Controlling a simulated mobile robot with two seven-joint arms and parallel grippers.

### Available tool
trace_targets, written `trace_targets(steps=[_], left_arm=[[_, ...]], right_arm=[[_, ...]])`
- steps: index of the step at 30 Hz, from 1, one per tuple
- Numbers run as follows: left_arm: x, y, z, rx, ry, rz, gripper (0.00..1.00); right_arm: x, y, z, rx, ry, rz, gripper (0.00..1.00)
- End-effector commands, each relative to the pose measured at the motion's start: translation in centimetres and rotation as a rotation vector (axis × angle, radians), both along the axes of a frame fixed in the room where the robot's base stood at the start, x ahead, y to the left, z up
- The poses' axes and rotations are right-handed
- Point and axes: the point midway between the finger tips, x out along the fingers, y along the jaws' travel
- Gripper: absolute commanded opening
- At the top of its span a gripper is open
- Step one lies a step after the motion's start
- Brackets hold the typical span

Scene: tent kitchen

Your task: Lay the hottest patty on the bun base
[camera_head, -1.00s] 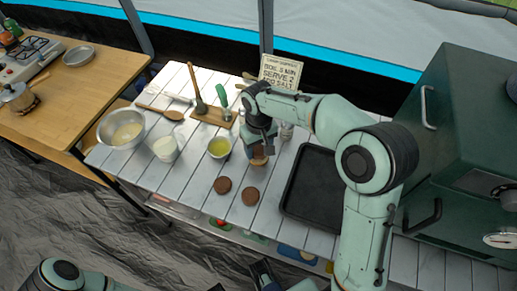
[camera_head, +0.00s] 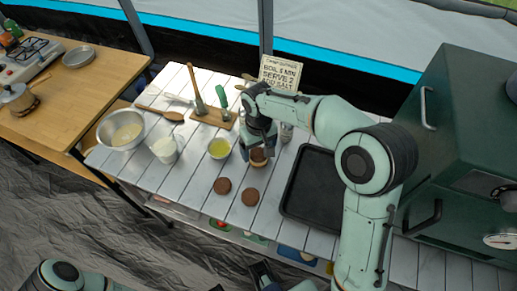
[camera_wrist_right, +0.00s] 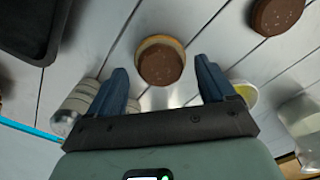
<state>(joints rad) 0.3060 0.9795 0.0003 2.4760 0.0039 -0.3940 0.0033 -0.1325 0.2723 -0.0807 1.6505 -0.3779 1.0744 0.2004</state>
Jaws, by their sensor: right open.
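A dark brown patty (camera_head: 258,154) lies on a tan bun base (camera_head: 259,163) on the slatted table. In the right wrist view the patty (camera_wrist_right: 160,66) covers most of the bun base (camera_wrist_right: 151,43), whose pale rim shows along one edge. My right gripper (camera_head: 258,144) is open just above them, its fingers apart on either side of the patty. Two more patties, one at left (camera_head: 222,185) and one at right (camera_head: 250,197), lie on the slats nearer the front. Heat does not show. Part of my left gripper (camera_head: 263,274) seems to show at the bottom edge; its jaws are unclear.
A black tray (camera_head: 290,205) lies right of the patties, with a green oven (camera_head: 450,130) beyond it. A yellow-filled cup (camera_head: 219,148), a white jug (camera_head: 164,150) and a metal bowl (camera_head: 108,133) stand to the left. A small metal shaker (camera_head: 287,132) stands close behind my right gripper.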

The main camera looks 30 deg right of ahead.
Motion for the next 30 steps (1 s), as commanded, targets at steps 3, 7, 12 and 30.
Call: trace_targets(steps=[3,7,12,30], left_arm=[[-0.1,0.0,0.4,-0.001,0.004,-0.001,0.43],[-0.2,0.0,0.8,-0.001,0.010,-0.002,0.43],[-0.2,0.0,1.3,-0.002,0.013,-0.003,0.43],[-0.1,0.0,1.7,-0.001,0.012,-0.003,0.43]], right_arm=[[0.1,0.0,2.4,0.001,-0.006,0.000,0.83],[0.1,0.0,5.4,0.002,-0.007,0.000,0.83],[0.1,0.0,8.7,0.001,-0.004,0.001,0.83],[0.0,0.0,11.4,0.000,0.000,0.001,0.83]])
